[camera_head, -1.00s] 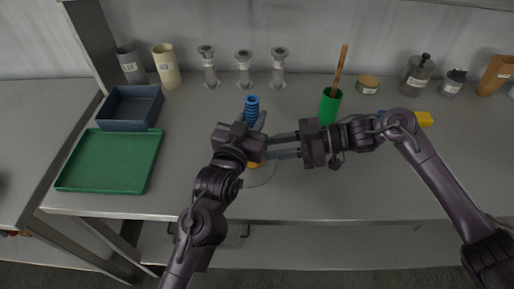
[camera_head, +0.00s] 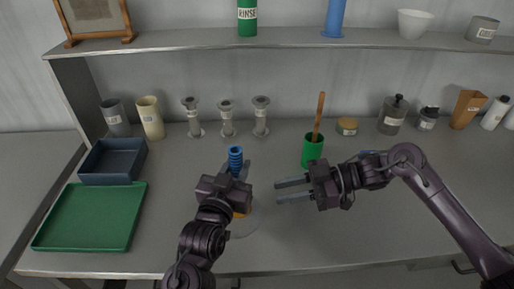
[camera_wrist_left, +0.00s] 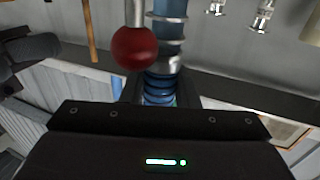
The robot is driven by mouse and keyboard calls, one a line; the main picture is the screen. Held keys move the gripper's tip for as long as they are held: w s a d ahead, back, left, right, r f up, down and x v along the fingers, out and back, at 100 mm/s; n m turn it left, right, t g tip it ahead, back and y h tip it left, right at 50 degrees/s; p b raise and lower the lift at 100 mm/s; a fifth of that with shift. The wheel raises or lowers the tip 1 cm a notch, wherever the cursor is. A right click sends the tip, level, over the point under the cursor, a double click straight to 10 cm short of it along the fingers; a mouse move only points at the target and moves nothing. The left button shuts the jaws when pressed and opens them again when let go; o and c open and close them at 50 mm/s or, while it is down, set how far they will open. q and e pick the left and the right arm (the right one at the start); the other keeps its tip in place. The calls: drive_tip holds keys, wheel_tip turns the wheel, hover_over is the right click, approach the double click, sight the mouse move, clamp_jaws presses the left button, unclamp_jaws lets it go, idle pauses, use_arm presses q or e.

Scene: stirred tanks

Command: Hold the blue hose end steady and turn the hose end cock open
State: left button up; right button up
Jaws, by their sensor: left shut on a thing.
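The blue hose end (camera_head: 235,158) stands upright above the bench in the head view; its ribbed top shows and its lower part is hidden behind my left gripper (camera_head: 238,174). My left gripper is shut on it. In the left wrist view the ribbed blue hose (camera_wrist_left: 159,88) runs up from between the fingers to a metal collar. Beside it hangs a red ball knob (camera_wrist_left: 135,47) on a metal stem, apart from my fingers. My right gripper (camera_head: 277,191) is open and empty, to the right of my left gripper, fingers pointing left.
A green tray (camera_head: 92,220) and a dark blue bin (camera_head: 112,163) lie at the left. Several grey metal fittings (camera_head: 227,118) stand along the back. A green cup (camera_head: 313,152) with a wooden handle stands behind my right gripper. A shelf (camera_head: 290,43) crosses above.

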use_arm(q)
drive_tip(key=o, duration=1.1)
